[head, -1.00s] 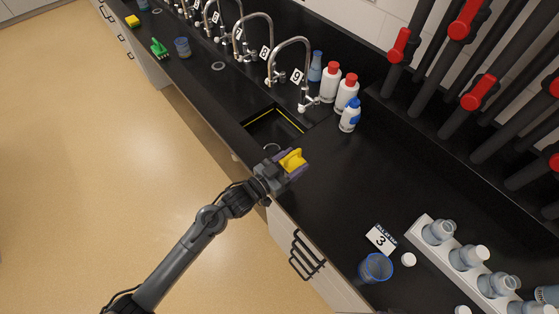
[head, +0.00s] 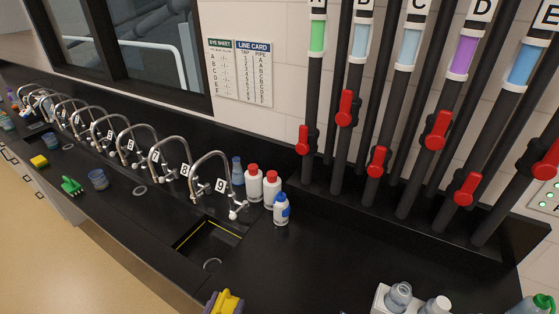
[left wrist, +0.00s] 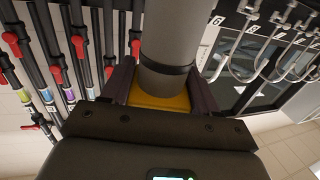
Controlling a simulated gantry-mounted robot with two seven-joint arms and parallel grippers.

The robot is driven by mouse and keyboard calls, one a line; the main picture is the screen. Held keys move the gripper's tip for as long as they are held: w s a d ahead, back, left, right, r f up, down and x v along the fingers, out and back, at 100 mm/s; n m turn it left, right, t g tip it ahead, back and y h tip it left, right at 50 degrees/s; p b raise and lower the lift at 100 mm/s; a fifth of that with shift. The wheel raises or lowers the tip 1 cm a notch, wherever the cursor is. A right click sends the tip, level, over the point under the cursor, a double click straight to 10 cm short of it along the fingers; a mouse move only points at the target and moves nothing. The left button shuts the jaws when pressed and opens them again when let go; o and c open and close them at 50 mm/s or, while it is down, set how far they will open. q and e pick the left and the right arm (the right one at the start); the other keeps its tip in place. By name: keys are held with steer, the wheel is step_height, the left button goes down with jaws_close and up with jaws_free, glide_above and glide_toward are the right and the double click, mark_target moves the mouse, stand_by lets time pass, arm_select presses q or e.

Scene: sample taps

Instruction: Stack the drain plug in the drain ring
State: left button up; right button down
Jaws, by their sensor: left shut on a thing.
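My left gripper (head: 225,304) is at the bottom edge of the head view, with purple fingers shut on the yellow drain plug (head: 229,299). In the left wrist view the plug's yellow part (left wrist: 160,100) sits between the fingers, and a wide grey cylinder (left wrist: 167,45) with a dark band extends from it. My right gripper is not in view.
The sink opening (head: 208,240) has a yellow-lined rim, with tap 9 (head: 215,185) behind it. White bottles with red caps (head: 254,184) and a blue-capped bottle (head: 281,209) stand to its right. Similar rings (head: 140,190) lie further left.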

arm_select(q)
steer(key=s+a+r+n+y, duration=0.1)
steer(key=a+r+n+y, duration=0.2)
steer(key=a+r+y, duration=0.4)
step_height(320, 180, up, 10)
steer(key=s+r+h+p, duration=0.1)
steer(key=s+h+p, duration=0.1)
steer(key=p, duration=2)
steer(key=m+h+b, duration=0.4)
steer(key=h+b, duration=0.2)
steer(key=b, duration=0.1)
glide_above(231, 312)
step_height(231, 312, down, 10)
steer(key=shift+f, duration=0.1)
steer(key=w+d+f+m+g+h+b, duration=0.1)
steer(key=w+d+f+m+h+b, duration=0.1)
steer(key=w+b, duration=0.6)
steer(key=d+f+h+b, duration=0.1)
steer(key=d+f+b, duration=0.1)
steer(key=b, duration=0.5)
steer(key=shift+d+g, duration=0.4)
steer(key=shift+d, duration=0.4)
